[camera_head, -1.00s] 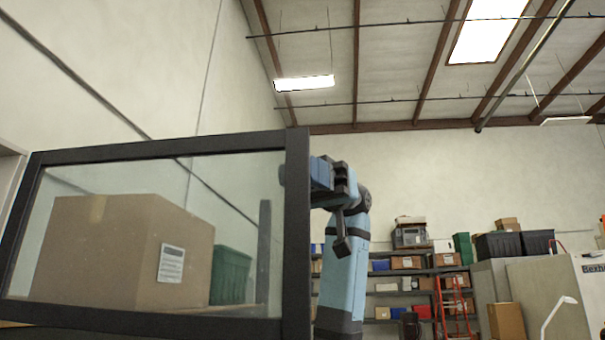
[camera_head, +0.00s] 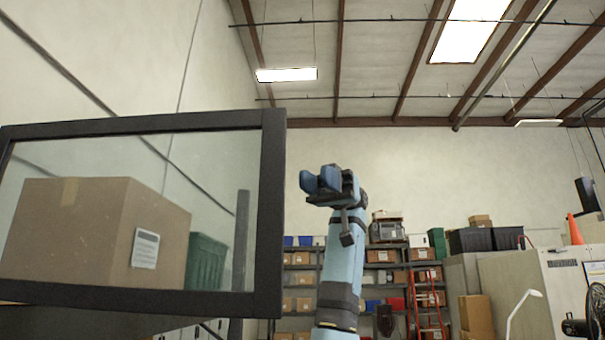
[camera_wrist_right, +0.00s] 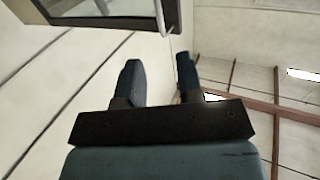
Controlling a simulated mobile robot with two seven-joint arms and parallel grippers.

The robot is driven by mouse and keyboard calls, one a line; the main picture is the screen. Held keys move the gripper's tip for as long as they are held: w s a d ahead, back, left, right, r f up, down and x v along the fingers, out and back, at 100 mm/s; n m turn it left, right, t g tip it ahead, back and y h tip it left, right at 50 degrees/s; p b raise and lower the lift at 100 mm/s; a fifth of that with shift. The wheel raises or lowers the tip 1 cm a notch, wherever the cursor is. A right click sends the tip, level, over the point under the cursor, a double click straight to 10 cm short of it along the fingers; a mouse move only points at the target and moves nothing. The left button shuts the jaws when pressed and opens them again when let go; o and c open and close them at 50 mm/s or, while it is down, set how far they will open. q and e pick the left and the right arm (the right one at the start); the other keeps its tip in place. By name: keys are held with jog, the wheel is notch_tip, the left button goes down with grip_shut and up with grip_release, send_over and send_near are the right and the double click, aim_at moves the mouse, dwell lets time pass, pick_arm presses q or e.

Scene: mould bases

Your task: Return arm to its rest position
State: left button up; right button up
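My right arm (camera_head: 342,270) stands upright in the middle of the head view, light blue with dark joints. Its gripper (camera_head: 318,181) is at the top, just right of a dark-framed glass panel and apart from it in the picture. In the right wrist view the two blue fingers (camera_wrist_right: 160,76) stand apart with nothing between them. The gripper is open and empty, with pale wall and ceiling beyond. My left arm and gripper are not in view.
The dark-framed glass panel (camera_head: 274,215) fills the left. Through it show a cardboard box (camera_head: 75,235) and a green bin (camera_head: 206,262). The panel's frame also shows in the right wrist view (camera_wrist_right: 172,17). Shelves (camera_head: 300,275), a red ladder (camera_head: 412,300) and cabinets (camera_head: 535,290) stand far behind.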

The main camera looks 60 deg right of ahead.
jog(key=shift+d, duration=0.65)
